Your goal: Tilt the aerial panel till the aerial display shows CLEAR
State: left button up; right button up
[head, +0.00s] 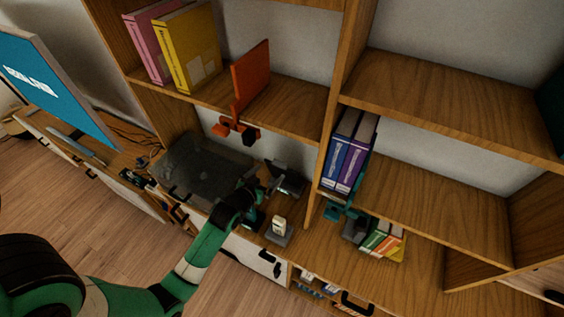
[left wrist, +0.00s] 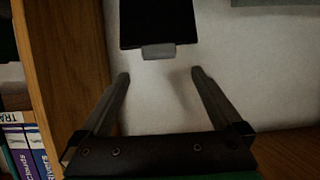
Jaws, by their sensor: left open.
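A blue screen (head: 45,82) with white lettering stands at the left in the head view; its words are too blurred to read. My left gripper (head: 272,180) is open and empty over the low shelf, beside a small dark device (head: 291,181). In the left wrist view, my left gripper (left wrist: 160,82) has its fingers spread apart. A dark flat panel (left wrist: 160,22) with a grey tab (left wrist: 168,51) on its lower edge shows beyond the fingertips, apart from them. I cannot tell whether this is the aerial panel. My right gripper is not in view.
An orange upright panel (head: 250,76) with an orange bracket (head: 236,129) stands at the shelf edge above. A smoky box (head: 203,165) lies left of my left gripper, and a small light device (head: 279,228) below it. Blue and purple folders (head: 347,155) stand to the right.

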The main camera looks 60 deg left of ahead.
aim_at(280, 163)
pick_arm(q)
jog(key=b+x, duration=0.2)
jog(key=x, duration=0.7)
jog(key=shift+w+a, duration=0.25)
jog(key=shift+w, duration=0.05)
grip_shut()
